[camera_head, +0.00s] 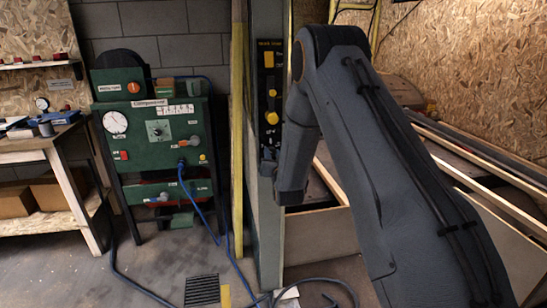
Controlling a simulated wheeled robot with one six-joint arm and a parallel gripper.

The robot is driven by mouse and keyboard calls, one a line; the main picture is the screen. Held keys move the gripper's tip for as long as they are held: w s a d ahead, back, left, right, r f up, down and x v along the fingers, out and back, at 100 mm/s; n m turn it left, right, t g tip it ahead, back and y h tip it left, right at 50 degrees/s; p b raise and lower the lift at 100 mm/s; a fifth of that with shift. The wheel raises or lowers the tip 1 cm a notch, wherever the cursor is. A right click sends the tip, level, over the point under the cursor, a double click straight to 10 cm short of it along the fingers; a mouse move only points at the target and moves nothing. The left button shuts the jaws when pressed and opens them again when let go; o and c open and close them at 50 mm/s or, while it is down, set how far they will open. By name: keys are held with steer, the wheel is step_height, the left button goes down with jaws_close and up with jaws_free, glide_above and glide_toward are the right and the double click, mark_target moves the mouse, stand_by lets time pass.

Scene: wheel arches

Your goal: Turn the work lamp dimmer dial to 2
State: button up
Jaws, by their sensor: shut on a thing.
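A narrow black control panel (270,75) is fixed to the grey post. Its small lettering is too small to read surely. It carries yellow controls, among them a round yellow knob (272,118) in its lower part. My gripper (268,158) is at the panel's lower end, below the round yellow knob. It is shut on a small control there, which looks to be the dimmer dial. My gripper and wrist hide the dial, so its pointer and the numbers around it cannot be read.
The grey post (268,225) stands beside a yellow upright (238,130). A green compressor panel (160,135) with gauge and knobs stands to the left. A wooden workbench (40,145) is at far left. Boards (470,150) lie at right. Hoses (130,285) cross the floor.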

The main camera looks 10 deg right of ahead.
steer(key=m+b, duration=0.2)
steer(key=m, duration=0.2)
steer(key=shift+m, duration=0.3)
steer(key=shift+m+b, duration=1)
steer(key=shift+m, duration=1.2)
steer(key=o, duration=1.1)
steer(key=shift+c, duration=0.2)
steer(key=shift+s, duration=0.1)
steer(key=s+b, duration=0.1)
steer(key=s, duration=0.6)
steer(key=shift+s, duration=0.35)
